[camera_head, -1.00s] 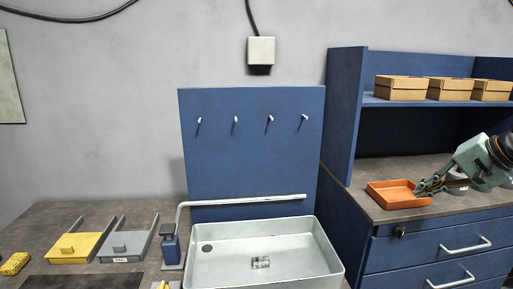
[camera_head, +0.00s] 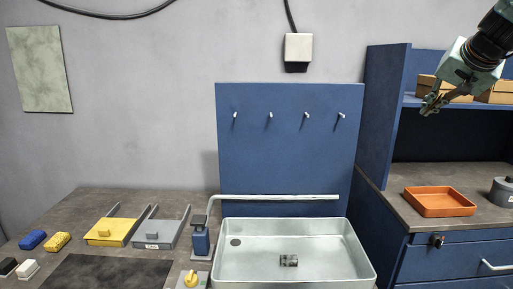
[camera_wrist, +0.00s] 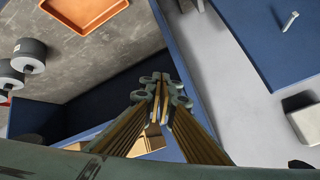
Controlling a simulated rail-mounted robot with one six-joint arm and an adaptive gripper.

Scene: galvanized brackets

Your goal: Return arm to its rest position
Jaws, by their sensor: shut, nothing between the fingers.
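My gripper (camera_head: 430,106) is at the upper right in the head view, raised well above the counter in front of the shelf with cardboard boxes. Its fingers are shut and empty. In the wrist view the closed fingers (camera_wrist: 162,98) show in the middle of the picture, with nothing between them. My arm comes in from the upper right corner in the head view.
An orange tray (camera_head: 440,201) sits empty on the right counter beside a grey round item (camera_head: 502,191). Cardboard boxes (camera_head: 497,93) stand on the blue shelf behind my gripper. A sink (camera_head: 298,234) and a blue peg panel (camera_head: 290,150) are to the left.

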